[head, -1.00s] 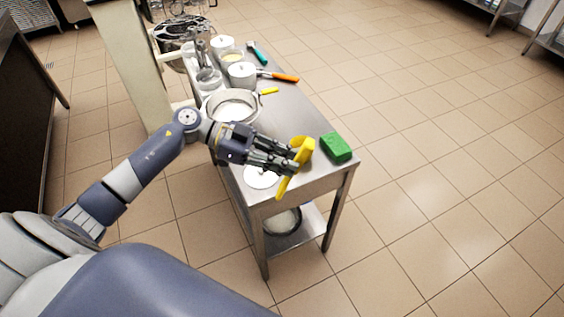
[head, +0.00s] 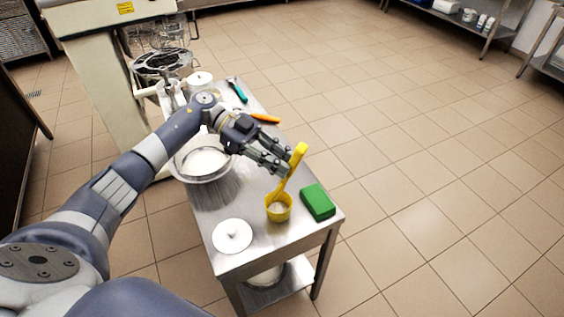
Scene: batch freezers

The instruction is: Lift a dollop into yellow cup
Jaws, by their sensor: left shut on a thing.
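The yellow cup (head: 278,214) stands upright on the steel table, with something whitish inside it. My left gripper (head: 287,171) is shut on a yellow tool (head: 284,184), like a spatula or scoop, above and behind the cup. The tool is tilted, its wider end up and its lower end at the cup's mouth. I cannot tell how far it reaches inside. A metal bowl (head: 183,171) with white content sits behind and to the left, partly hidden by my left arm. My right gripper is not in view.
A green sponge (head: 318,202) lies just right of the cup, near the table edge. A white round lid (head: 232,236) lies front left. Orange-handled (head: 265,118) and teal-handled (head: 237,90) tools and a white container (head: 200,82) are farther back. The steel table (head: 262,250) is narrow, with open floor to the right.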

